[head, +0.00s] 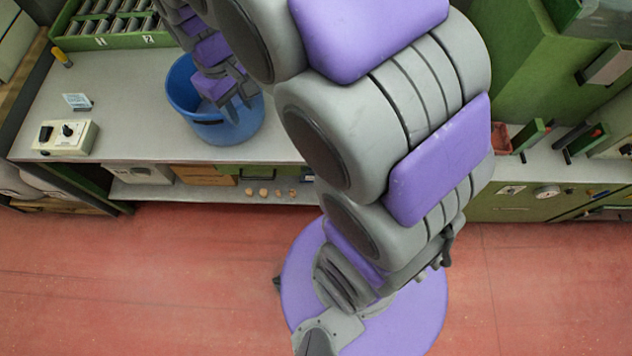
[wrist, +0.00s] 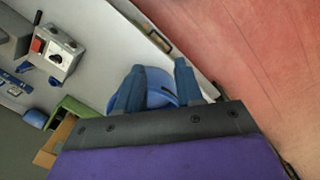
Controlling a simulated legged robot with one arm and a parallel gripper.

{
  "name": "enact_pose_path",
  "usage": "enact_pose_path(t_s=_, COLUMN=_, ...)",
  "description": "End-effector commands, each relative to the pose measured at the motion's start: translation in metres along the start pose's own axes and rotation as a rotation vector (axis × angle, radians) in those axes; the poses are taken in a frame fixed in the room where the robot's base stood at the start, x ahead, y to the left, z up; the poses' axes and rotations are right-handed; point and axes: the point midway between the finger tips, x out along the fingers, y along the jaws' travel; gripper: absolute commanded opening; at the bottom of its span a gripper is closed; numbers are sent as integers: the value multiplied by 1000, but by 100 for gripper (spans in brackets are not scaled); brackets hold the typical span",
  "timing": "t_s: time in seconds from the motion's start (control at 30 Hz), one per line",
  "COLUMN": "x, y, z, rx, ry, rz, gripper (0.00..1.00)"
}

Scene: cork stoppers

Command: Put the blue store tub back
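The blue store tub (head: 222,134) stands upright on the grey bench top in the head view, near the bench's front edge. It has a dark slot in its wall. My gripper (head: 238,112) reaches down from above, over the tub's mouth and right side, and hides part of its inside. In the wrist view my gripper's two fingers (wrist: 158,66) are spread apart, with part of the blue tub (wrist: 158,90) showing between and beyond them. I cannot tell whether a finger touches the tub.
A white control box (head: 65,137) and a small sign (head: 77,101) stand left of the tub. A green rack (head: 115,42) with numbered bays lies behind. Several cork stoppers (head: 264,192) lie on the shelf below the bench. The red floor (head: 150,270) in front is clear.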

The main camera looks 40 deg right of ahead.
Motion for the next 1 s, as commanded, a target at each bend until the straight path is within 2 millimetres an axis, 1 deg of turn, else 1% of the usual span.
enact_pose_path(t_s=0.03, x=-5, y=-2, z=21, rx=28, ry=-2, rz=-5, gripper=36)
enact_pose_path(t_s=0.1, x=-6, y=-6, z=49, rx=68, ry=-17, rz=-14, gripper=36)
enact_pose_path(t_s=0.17, x=-7, y=-10, z=73, rx=102, ry=-25, rz=-21, gripper=36)
enact_pose_path(t_s=0.2, x=-6, y=-13, z=89, rx=125, ry=-34, rz=-27, gripper=36)
enact_pose_path(t_s=0.27, x=-6, y=-18, z=112, rx=157, ry=-42, rz=-33, gripper=36)
enact_pose_path(t_s=0.3, x=-4, y=-21, z=127, rx=179, ry=-49, rz=-38, gripper=36)
enact_pose_path(t_s=0.4, x=0, y=-30, z=162, rx=228, ry=-63, rz=-47, gripper=36)
enact_pose_path(t_s=0.5, x=6, y=-38, z=189, rx=266, ry=-77, rz=-54, gripper=36)
enact_pose_path(t_s=0.6, x=11, y=-44, z=208, rx=294, ry=-88, rz=-59, gripper=36)
enact_pose_path(t_s=0.7, x=14, y=-47, z=218, rx=308, ry=-94, rz=-61, gripper=36)
enact_pose_path(t_s=0.8, x=14, y=-48, z=220, rx=314, ry=-95, rz=-62, gripper=36)
enact_pose_path(t_s=1.0, x=14, y=-48, z=220, rx=313, ry=-96, rz=-62, gripper=36)
